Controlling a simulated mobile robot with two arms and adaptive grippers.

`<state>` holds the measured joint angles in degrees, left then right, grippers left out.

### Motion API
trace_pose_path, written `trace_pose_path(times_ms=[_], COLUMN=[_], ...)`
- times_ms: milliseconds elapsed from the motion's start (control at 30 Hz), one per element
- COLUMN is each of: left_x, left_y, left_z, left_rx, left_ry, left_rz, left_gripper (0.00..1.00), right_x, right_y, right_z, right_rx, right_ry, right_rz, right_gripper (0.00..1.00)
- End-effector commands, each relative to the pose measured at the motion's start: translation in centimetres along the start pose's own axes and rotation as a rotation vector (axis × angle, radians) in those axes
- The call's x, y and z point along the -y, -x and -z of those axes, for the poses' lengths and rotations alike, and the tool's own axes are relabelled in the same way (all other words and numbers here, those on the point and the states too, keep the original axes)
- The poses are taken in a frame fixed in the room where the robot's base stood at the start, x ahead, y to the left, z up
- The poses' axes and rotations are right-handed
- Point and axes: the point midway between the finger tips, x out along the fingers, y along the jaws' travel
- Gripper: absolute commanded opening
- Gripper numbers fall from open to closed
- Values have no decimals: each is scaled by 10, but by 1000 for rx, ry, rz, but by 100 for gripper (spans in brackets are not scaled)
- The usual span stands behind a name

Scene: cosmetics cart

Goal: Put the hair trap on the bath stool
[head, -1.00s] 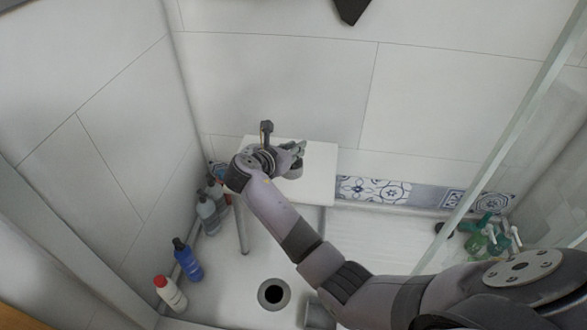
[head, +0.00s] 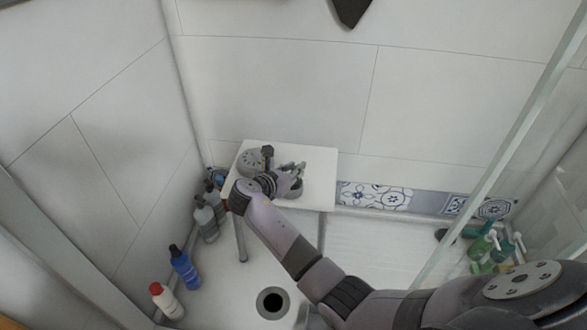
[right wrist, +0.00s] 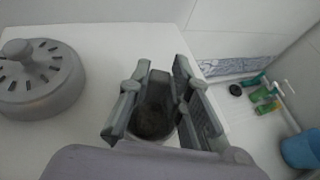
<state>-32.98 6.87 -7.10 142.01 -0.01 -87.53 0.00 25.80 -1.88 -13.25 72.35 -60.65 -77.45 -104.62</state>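The white bath stool (head: 318,172) stands against the back wall, its flat top clear on the right. My right gripper (head: 292,167) is low over this top, its fingers on both sides of a grey cup-like hair trap (head: 288,188). In the right wrist view the hair trap (right wrist: 154,118) sits between the fingertips (right wrist: 160,85), with something dark brown inside; the fingers look closed against its sides. Its underside is hidden, so I cannot tell whether it touches the stool. My left gripper is not in view.
A round slotted grey cover with a knob (head: 250,162) lies on the stool's left part. The open drain hole (head: 272,302) is in the floor. Several bottles, including a blue one (head: 185,268), line the left wall. Green bottles (head: 484,243) stand at the right near the glass panel.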

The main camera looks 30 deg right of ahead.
Motion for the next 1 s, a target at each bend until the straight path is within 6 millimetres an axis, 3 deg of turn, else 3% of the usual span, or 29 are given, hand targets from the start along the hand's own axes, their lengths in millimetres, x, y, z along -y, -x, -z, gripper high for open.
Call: trace_pose_path(times_ms=[267,600,767,867,1000], left_x=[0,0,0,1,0], left_y=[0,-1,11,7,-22], left_z=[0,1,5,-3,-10], left_rx=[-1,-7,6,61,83], left_ry=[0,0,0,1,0], left_rz=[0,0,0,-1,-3], left_gripper=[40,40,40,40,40], right_x=[0,0,0,0,0], right_y=[0,1,18,33,40], right_z=[0,-3,-7,-9,-5], right_rx=[0,0,-2,-3,-1], right_ry=[0,-2,1,2,2], right_rz=[0,0,-1,-1,1], right_gripper=[37,37,37,37,37])
